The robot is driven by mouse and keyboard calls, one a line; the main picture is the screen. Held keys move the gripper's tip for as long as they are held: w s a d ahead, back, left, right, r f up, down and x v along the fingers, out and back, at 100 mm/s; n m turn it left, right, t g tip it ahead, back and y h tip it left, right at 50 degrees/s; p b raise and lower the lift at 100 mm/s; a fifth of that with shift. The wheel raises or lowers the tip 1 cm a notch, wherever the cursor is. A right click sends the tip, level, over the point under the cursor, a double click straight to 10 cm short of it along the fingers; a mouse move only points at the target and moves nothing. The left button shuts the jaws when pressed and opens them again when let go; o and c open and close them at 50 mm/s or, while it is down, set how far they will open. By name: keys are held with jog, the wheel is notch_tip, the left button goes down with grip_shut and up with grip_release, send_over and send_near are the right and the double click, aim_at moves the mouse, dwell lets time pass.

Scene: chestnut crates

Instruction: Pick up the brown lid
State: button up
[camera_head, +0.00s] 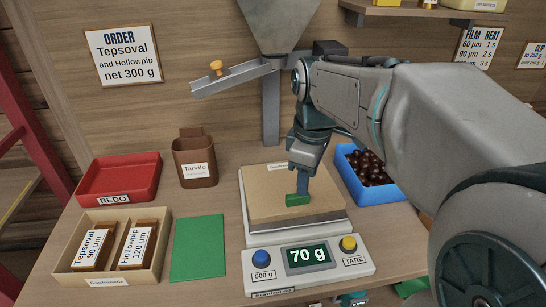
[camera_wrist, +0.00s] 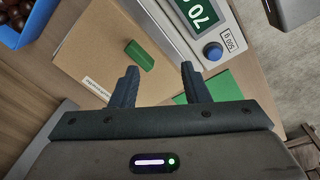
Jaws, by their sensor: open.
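A flat tan-brown panel (camera_head: 262,205) lies on the scale, the only lid-like brown thing I see; I cannot tell if it is the lid. It also shows in the wrist view (camera_wrist: 95,60), with a small label at its edge. A small green block (camera_head: 297,200) lies on top of it. My gripper (camera_head: 303,182) is above the panel, close to the green block. In the wrist view my gripper (camera_wrist: 159,68) is open with nothing held, and the green block (camera_wrist: 139,55) shows just beyond the left finger. Contact with the panel cannot be told.
The scale (camera_head: 343,269) reads 70 g. A blue crate of chestnuts (camera_head: 352,184) stands right, partly behind my arm. A brown Tarvilo holder (camera_head: 195,172), a red REDO tray (camera_head: 88,198), a wooden box with brown packs (camera_head: 62,268) and a green mat (camera_head: 198,250) are left. A chute hangs above.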

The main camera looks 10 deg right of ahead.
jog(key=w+r+n+g, duration=0.1)
jog(key=w+r+n, duration=0.1)
jog(key=w+n, duration=0.45)
jog(key=shift+n, duration=0.35)
jog(key=f+b, duration=0.1)
jog(key=f, duration=0.5)
jog(key=f+b, duration=0.1)
jog(key=f, duration=0.6)
jog(key=shift+s+f, duration=0.2)
jog(key=shift+f, duration=0.05)
grip_shut()
